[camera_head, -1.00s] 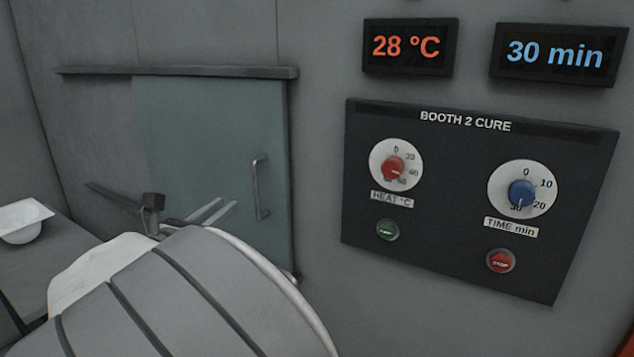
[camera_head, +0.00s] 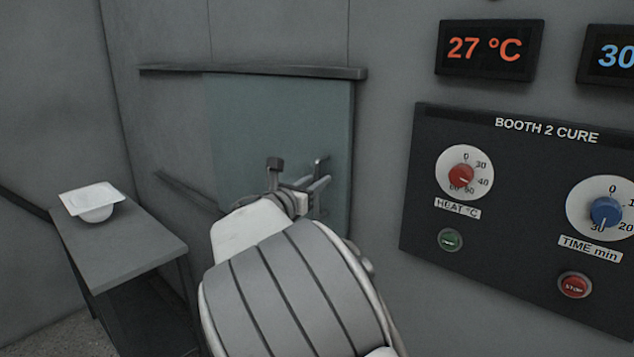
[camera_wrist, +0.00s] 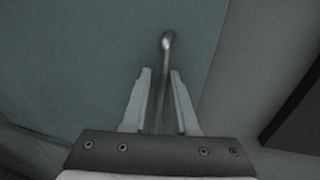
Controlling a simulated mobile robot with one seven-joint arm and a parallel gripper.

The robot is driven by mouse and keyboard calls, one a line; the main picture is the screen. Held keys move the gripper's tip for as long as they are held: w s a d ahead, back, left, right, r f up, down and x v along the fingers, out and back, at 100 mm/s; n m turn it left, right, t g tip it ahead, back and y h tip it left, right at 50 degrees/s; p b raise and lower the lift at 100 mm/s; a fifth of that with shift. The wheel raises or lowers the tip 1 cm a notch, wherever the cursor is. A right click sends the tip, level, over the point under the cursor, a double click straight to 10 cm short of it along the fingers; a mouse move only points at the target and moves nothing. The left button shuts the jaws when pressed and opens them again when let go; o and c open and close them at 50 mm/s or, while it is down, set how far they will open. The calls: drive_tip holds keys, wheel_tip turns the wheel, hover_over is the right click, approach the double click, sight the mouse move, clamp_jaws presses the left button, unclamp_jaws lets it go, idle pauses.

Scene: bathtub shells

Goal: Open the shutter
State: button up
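The shutter (camera_head: 250,120) is a grey-green sliding panel hung under a dark rail (camera_head: 255,71) on the grey wall; it also shows in the wrist view (camera_wrist: 75,60). Its metal bar handle (camera_head: 319,167) is near the panel's right edge, partly hidden by my gripper in the head view. My gripper (camera_head: 318,184) is at the handle. In the wrist view my gripper (camera_wrist: 161,72) has its two fingers apart, with the handle (camera_wrist: 166,50) running between them and a gap on each side. I cannot tell how deep the handle sits between the fingers.
A dark control panel (camera_head: 480,235), labelled BOOTH 2 CURE, is on the wall to the right, with a red heat dial (camera_head: 461,175) and blue time dial (camera_head: 606,212). A temperature display (camera_head: 488,48) reads 27 °C. A grey bench (camera_head: 130,248) at left holds a white shell (camera_head: 93,201).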

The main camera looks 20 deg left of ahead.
clamp_jaws()
idle(1.3)
